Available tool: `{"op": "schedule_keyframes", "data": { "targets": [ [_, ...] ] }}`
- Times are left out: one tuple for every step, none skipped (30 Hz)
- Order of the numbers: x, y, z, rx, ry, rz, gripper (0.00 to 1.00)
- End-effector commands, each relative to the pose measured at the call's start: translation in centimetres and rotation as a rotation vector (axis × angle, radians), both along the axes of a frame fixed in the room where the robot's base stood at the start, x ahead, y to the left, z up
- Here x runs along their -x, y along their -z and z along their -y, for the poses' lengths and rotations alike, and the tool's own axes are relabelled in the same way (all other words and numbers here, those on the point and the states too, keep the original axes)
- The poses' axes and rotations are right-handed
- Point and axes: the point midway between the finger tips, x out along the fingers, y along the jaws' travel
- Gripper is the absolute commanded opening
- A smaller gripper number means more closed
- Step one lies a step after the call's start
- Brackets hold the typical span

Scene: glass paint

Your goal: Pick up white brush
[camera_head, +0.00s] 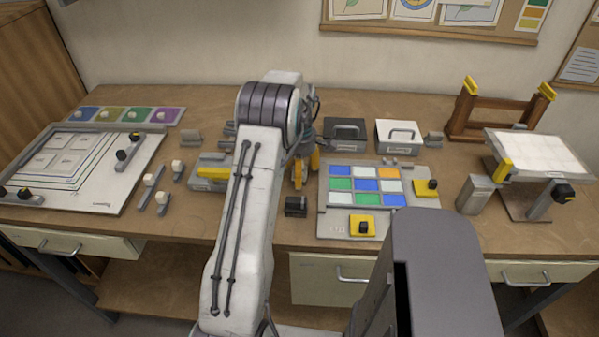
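I cannot single out a white brush for certain. Several small grey tools with white knobs lie left of my arm; they include one at the front (162,200), one behind it (149,179) and one to the right (177,168). My gripper (305,169), with yellow finger parts, points down over the table, right of my white arm and just left of the colored glass panel. My arm hides much of it, so I cannot see whether its fingers are apart or what lies between them.
The table (250,100) holds a drawing board (125,185) at left, a colored glass panel (325,210) right of centre, and black (345,131) and white (398,137) handled boxes behind it. A wooden rack (467,112) and tilted white panel (540,152) stand at right.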

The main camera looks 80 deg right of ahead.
Motion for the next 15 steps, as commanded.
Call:
{"op": "schedule_keyframes", "data": {
  "targets": [
    [0.0,0.11,-0.02,-0.001,0.0,0.0,0.69],
    [0.0,0.14,-0.01,0.0,0.0,0.0,0.69],
    [0.0,0.17,-0.01,0.0,0.0,0.0,0.69],
    [0.0,0.17,-0.01,0.0,0.0,0.0,0.69],
    [0.0,0.17,-0.01,0.0,0.0,0.0,0.69],
    [0.0,0.16,-0.01,0.0,0.0,0.0,0.69],
    [-0.01,0.16,-0.01,0.0,0.0,0.0,0.69],
    [-0.01,0.16,-0.01,0.0,0.0,0.0,0.69],
    [-0.01,0.16,-0.01,0.0,0.0,0.0,0.69],
    [-0.01,0.16,-0.01,0.0,0.0,0.0,0.66],
    [-0.01,0.15,-0.01,0.0,0.0,0.0,0.63],
    [-0.01,0.15,-0.01,0.0,0.0,0.0,0.6],
    [-0.01,0.15,-0.01,0.0,0.0,0.0,0.57],
    [-0.01,0.15,-0.01,0.0,0.0,0.0,0.54],
    [-0.01,0.14,-0.01,0.0,0.0,0.0,0.51]
  ]
}}
